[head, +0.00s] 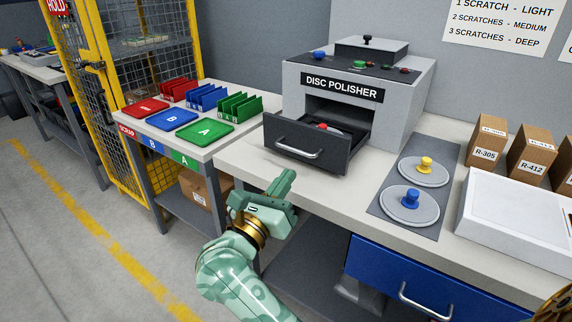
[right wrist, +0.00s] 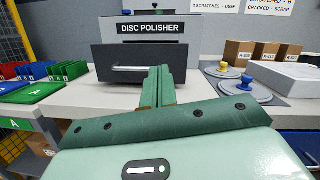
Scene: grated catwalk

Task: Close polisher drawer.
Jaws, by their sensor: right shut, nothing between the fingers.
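The disc polisher (head: 355,85) is a light grey box on the bench. Its dark drawer (head: 333,158) is pulled out, and a disc with a red knob (head: 322,127) shows inside. The drawer front carries a silver bar handle (head: 298,153). My left gripper is out of view.
Red, blue and green trays and racks stand on the left table (head: 150,122). Right of the polisher, a grey mat (head: 380,208) holds discs with yellow and blue knobs. Cardboard boxes and a white case (head: 515,225) stand farther right. A blue drawer (head: 378,268) sits under the bench.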

